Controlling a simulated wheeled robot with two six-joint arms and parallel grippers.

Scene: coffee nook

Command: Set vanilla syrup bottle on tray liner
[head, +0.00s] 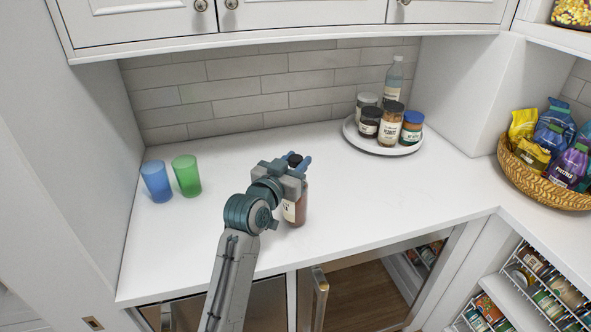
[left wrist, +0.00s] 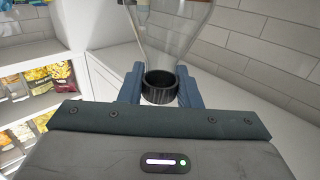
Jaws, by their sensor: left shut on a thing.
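My left gripper (head: 297,166) is shut on the neck of a bottle with a black cap, amber-brown contents and a pale label (head: 290,212). The label is too small to read, so I cannot confirm it is the vanilla syrup. The bottle is roughly upright over the front part of the counter; I cannot tell whether its base touches. In the left wrist view its black cap (left wrist: 160,88) sits between the two blue fingers, with clear glass beyond. A round white tray (head: 350,136) stands at the back right. I cannot make out a separate liner. My right gripper is not in view.
The tray holds several jars (head: 391,124) and a tall clear bottle (head: 394,82). Blue (head: 156,182) and green (head: 187,176) cups stand at the left. A wicker basket (head: 540,185) of packets is at the right. The counter (head: 245,150) between cups and tray is clear, under a cabinet (head: 300,20).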

